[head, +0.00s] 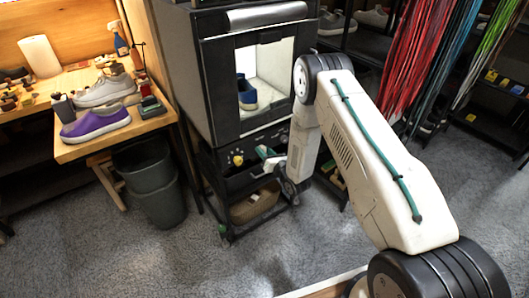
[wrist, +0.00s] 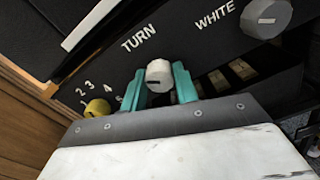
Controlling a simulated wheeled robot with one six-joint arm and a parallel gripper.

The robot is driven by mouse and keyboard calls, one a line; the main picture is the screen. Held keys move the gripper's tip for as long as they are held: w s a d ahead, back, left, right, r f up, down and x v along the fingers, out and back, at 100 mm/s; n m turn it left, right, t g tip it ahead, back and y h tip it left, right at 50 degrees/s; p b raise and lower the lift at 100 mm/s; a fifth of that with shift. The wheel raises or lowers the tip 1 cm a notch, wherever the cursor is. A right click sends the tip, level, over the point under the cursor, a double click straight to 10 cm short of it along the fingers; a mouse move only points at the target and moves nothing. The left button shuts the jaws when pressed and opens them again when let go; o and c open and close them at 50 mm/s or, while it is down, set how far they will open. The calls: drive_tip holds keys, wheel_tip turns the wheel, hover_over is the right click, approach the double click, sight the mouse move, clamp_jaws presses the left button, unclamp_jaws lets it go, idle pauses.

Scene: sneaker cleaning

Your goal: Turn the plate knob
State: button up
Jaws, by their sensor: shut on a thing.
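The plate knob (wrist: 158,73) is a small white knob below the word TURN on the dark front panel, seen in the wrist view. My gripper (wrist: 160,84) has its two teal fingers on either side of this knob, shut on it. In the head view my gripper (head: 268,156) is at the panel below the machine's window, and the knob is hidden there. A small dark mark shows on the knob's face.
A yellow knob (wrist: 97,107) with numbers is left of my gripper, and a grey knob (wrist: 265,17) marked WHITE is at upper right. A bin (head: 150,175) and workbench (head: 120,140) stand left of the machine.

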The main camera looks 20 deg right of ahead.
drive_tip(key=shift+f, duration=0.1)
drive_tip(key=o, duration=1)
drive_tip(key=v, duration=0.7)
drive_tip(key=shift+s, duration=0.4)
